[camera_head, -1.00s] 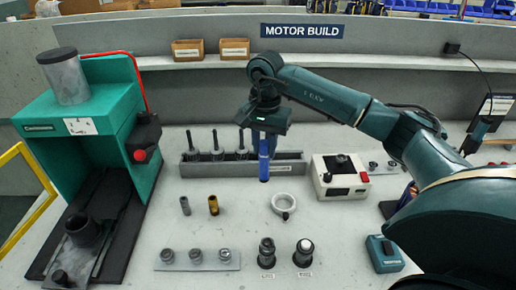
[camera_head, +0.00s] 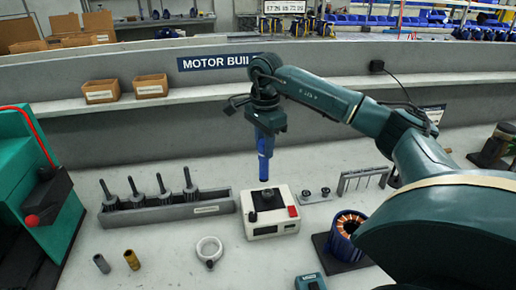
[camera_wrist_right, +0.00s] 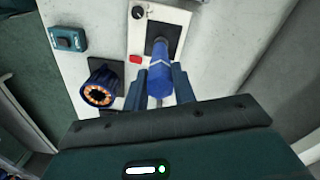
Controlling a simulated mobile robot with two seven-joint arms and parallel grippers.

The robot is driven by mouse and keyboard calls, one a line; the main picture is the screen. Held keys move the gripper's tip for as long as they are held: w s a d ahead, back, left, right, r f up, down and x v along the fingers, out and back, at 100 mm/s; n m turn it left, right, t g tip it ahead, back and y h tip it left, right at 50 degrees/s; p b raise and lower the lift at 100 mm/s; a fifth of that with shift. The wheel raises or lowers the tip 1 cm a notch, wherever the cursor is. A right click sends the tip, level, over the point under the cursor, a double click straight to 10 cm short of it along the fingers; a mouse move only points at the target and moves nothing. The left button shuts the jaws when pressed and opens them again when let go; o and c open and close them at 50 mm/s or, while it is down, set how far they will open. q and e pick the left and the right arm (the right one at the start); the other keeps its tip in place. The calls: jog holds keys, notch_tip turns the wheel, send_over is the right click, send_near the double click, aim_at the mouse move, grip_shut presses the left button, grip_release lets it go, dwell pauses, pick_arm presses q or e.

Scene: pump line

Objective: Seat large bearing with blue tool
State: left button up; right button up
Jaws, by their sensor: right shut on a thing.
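My right gripper (camera_head: 266,130) is shut on the blue tool (camera_head: 264,158), which hangs upright with its lower end down. In the head view the tool is just behind and above the white device with a black top (camera_head: 262,228). In the right wrist view the blue tool (camera_wrist_right: 160,78) sits between the two fingers, and its far end overlaps the device's black top (camera_wrist_right: 165,35). A gap to the device cannot be judged. I cannot tell for sure which part is the large bearing; two small round parts (camera_head: 314,193) sit on a plate right of the device. My left gripper is not in view.
A grey rack (camera_head: 170,211) with several upright tools stands left of the device. A light ring (camera_head: 209,249) lies in front. A blue stator with copper windings (camera_head: 347,238) stands on a dark plate at right. A green press (camera_head: 30,200) is at far left.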

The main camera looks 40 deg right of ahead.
pick_arm(q)
jog(key=b, duration=0.1)
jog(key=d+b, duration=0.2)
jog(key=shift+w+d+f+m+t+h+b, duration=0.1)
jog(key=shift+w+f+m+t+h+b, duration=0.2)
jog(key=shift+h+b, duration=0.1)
pick_arm(e)
jog(key=shift+m, duration=0.3)
jog(key=f, duration=0.1)
jog(key=d+f, duration=0.1)
jog(key=f, duration=0.2)
jog(key=shift+s+d, duration=0.15)
jog(key=shift+d, duration=0.1)
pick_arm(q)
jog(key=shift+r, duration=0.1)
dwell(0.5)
pick_arm(e)
jog(key=shift+f, duration=0.2)
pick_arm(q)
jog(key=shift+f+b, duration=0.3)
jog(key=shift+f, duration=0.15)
pick_arm(e)
jog(key=shift+f, duration=0.7)
dwell(0.3)
jog(key=shift+r, duration=0.1)
dwell(0.3)
